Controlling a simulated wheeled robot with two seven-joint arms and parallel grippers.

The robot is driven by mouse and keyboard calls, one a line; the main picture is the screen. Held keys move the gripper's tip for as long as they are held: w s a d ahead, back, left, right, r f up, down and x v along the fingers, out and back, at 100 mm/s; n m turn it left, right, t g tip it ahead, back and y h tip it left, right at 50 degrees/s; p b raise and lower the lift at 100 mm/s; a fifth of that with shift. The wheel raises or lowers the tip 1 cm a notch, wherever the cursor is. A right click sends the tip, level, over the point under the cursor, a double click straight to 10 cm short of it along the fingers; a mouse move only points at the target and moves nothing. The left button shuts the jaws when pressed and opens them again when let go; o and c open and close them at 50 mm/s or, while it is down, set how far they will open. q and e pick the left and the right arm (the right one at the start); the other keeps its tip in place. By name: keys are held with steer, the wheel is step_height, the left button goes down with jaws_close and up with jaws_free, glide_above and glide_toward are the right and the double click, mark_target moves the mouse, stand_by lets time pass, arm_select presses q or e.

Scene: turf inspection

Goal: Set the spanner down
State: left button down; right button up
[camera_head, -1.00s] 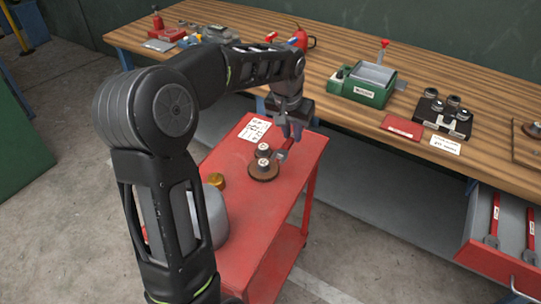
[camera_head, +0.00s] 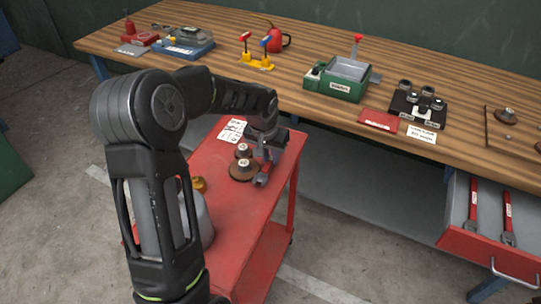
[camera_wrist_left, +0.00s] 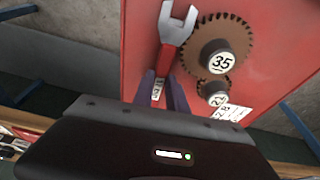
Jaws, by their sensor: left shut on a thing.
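My left gripper (camera_head: 268,152) is over the far part of the red cart (camera_head: 235,232). It is shut on a spanner (camera_head: 262,181) with a grey open-ended head and a red handle. In the left wrist view the jaws (camera_wrist_left: 162,92) pinch the labelled red handle, and the spanner's grey head (camera_wrist_left: 174,30) points away from the gripper. The spanner is just beside the brown gears, over the cart top; I cannot tell whether it touches the surface. My right gripper is not in view.
A larger gear (camera_wrist_left: 222,42) labelled 35 and a smaller gear (camera_wrist_left: 213,92) sit on the cart. A white card (camera_head: 232,130), a brass-coloured piece (camera_head: 199,184) and a grey container are also there. The open drawer (camera_head: 484,238) holds two red spanners. The near cart top is clear.

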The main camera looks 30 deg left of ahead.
mark_target(266, 168)
arm_select(q)
steer(key=shift+f, duration=0.2)
steer(key=c, duration=1.3)
jaws_free()
steer(key=shift+r, duration=0.45)
steer(key=v, duration=1.1)
steer(key=shift+s+d+r, duration=0.1)
steer(key=shift+r, duration=0.05)
